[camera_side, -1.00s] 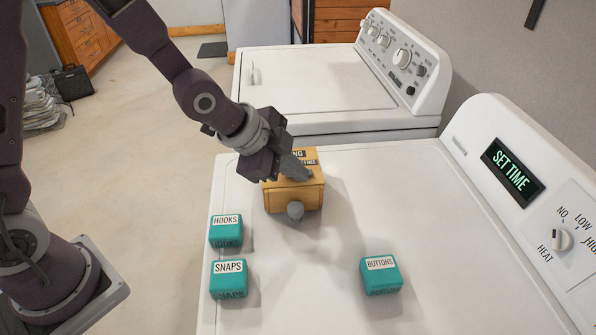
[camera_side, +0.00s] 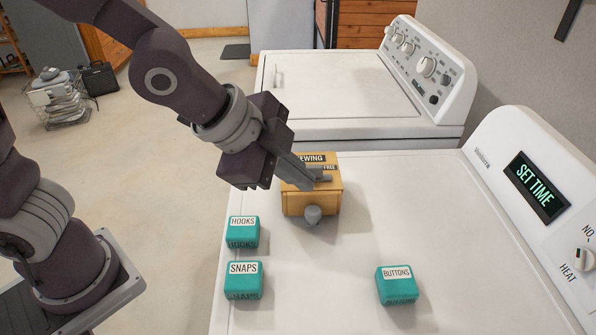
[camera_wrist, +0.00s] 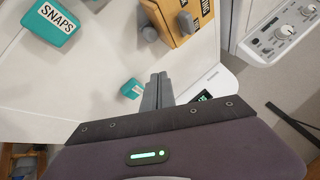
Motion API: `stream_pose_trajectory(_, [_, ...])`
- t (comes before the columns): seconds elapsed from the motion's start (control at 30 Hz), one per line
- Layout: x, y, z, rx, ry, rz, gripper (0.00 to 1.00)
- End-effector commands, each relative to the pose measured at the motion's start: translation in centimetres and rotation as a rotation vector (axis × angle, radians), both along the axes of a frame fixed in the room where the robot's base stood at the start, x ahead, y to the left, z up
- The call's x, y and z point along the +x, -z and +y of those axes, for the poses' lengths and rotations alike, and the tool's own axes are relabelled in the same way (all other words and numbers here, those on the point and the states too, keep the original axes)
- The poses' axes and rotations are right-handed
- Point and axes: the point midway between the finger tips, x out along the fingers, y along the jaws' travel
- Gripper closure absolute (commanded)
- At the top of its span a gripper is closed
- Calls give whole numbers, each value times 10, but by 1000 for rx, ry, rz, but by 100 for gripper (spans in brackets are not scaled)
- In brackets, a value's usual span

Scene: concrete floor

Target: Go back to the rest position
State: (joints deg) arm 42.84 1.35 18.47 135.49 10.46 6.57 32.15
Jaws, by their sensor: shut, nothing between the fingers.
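My gripper (camera_side: 318,175) is shut and empty. In the side view its fingertips reach in front of the top of a wooden box (camera_side: 297,202) labelled SEWING; I cannot tell if they touch it. The box has a grey knob (camera_side: 313,214) on its front and a grey piece on top. It stands on the near white appliance (camera_side: 350,270).
Teal boxes labelled HOOKS (camera_side: 244,232), SNAPS (camera_side: 244,281) and BUTTONS (camera_side: 397,286) stand on the near appliance, with clear space between them. A control panel reading SET TIME (camera_side: 537,187) rises at right. A second white appliance (camera_side: 340,85) stands behind.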

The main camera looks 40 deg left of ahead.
Motion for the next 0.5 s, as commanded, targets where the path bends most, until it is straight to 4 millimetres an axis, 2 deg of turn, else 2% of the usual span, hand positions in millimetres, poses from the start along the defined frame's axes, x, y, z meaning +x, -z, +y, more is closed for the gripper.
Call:
stream_pose_trajectory(0.43, [-2, -5, 2, 0, -7, -1, 100])
stream_pose_trajectory(0.5, [-5, -10, 11, -19, -50, 11, 100])
